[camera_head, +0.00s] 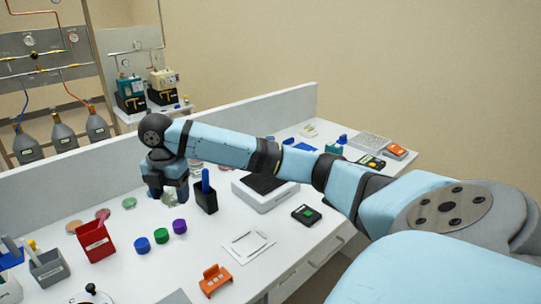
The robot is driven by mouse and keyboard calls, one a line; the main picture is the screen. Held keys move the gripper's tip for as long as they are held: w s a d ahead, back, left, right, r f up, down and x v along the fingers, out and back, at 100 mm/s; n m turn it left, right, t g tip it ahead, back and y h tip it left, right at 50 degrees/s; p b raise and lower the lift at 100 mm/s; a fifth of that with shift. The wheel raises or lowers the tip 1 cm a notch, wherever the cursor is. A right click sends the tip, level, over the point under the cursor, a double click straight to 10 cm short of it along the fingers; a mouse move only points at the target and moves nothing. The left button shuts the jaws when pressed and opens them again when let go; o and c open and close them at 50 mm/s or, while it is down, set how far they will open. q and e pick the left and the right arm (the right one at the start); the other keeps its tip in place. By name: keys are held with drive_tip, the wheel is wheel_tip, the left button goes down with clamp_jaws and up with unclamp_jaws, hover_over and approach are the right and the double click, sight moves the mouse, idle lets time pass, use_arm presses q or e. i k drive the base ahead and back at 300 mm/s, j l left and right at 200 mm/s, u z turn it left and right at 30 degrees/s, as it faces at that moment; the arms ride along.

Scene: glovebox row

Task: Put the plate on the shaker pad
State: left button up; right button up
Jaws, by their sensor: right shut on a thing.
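My right gripper (168,192) points down over the back left part of the white bench. It is shut on a small pale, glassy thing (168,199), mostly hidden by the fingers, so I cannot tell for sure that it is the plate. The shaker is a low white box (262,198) right of the gripper, and its dark flat pad (265,183) looks bare. The pad is apart from the gripper, beyond the black pen holder. My left gripper is not in view.
The black holder (206,202) with a blue item stands between gripper and shaker. Blue, green and purple caps (161,236), a red bin (95,241), a white tray (248,244), an orange rack (215,280) and a black device (306,215) lie around. A low wall (90,186) runs behind.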

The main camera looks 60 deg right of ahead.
sight(266, 178)
drive_tip(key=l, duration=1.95)
drive_tip(key=k, duration=0.05)
